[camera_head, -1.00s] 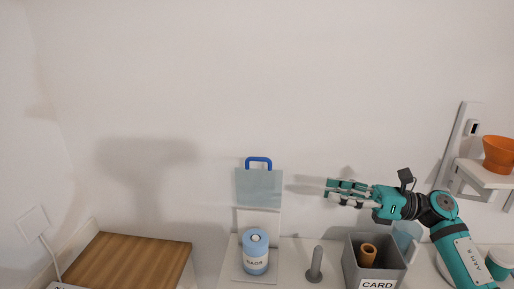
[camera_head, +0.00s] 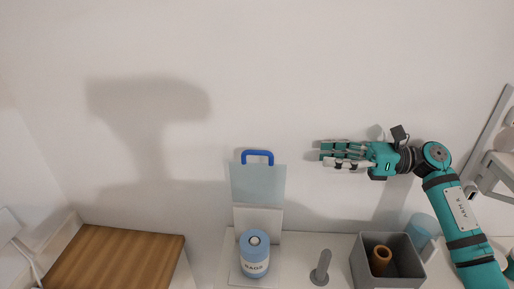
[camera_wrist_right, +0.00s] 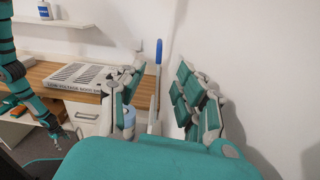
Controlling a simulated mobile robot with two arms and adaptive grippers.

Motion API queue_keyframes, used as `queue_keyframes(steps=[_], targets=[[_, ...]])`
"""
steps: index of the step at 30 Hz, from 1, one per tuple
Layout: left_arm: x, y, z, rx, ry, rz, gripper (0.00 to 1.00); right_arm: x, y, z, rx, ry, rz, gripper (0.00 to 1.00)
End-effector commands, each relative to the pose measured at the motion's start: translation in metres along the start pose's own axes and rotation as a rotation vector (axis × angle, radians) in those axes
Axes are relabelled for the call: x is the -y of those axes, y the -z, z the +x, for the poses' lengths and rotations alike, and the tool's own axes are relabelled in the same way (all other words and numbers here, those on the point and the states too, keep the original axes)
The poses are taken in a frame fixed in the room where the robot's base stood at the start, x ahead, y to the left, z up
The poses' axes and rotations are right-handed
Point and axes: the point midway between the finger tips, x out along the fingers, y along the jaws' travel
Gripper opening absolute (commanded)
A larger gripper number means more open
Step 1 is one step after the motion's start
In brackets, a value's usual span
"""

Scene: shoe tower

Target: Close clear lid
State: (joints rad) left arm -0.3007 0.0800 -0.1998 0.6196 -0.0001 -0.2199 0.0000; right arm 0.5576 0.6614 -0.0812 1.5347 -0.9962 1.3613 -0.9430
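The clear lid (camera_head: 258,184) stands open and upright against the back of a white base. Its blue handle (camera_head: 257,154) is at the top. In the right wrist view the lid shows edge-on (camera_wrist_right: 155,105), with the blue handle (camera_wrist_right: 158,52) seen between the finger sides. My right gripper (camera_head: 335,154) is open and empty, to the right of the handle at about its height in the picture, apart from it. It also shows open in the wrist view (camera_wrist_right: 160,88). My left arm shows at the left of the wrist view; its hand (camera_wrist_right: 68,135) is too small to read.
A blue labelled canister (camera_head: 254,254) stands in front of the lid. A grey post (camera_head: 321,268) and a grey box (camera_head: 361,270) holding a brown tube (camera_head: 380,260) stand to the right. A wooden top (camera_head: 115,258) lies at left. The wall before the lid is bare.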

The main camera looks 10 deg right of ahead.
Motion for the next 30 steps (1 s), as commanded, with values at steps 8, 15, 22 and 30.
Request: queue_keyframes(steps=[8,15,22,30], targets=[[-0.001,-0.002,-0.029,0.007,-0.001,0.000,0.66,-0.002,-0.006,0.058,0.004,-0.004,0.001,0.34],[0.000,0.002,-0.051,0.005,-0.001,0.000,0.66,-0.002,-0.006,0.110,0.004,-0.003,0.001,0.34],[0.001,0.006,-0.066,-0.001,-0.001,0.000,0.66,-0.001,-0.004,0.147,0.003,-0.001,0.001,0.34],[0.001,0.008,-0.070,-0.003,0.000,0.000,0.66,0.000,-0.001,0.162,0.001,0.000,0.000,0.34]])
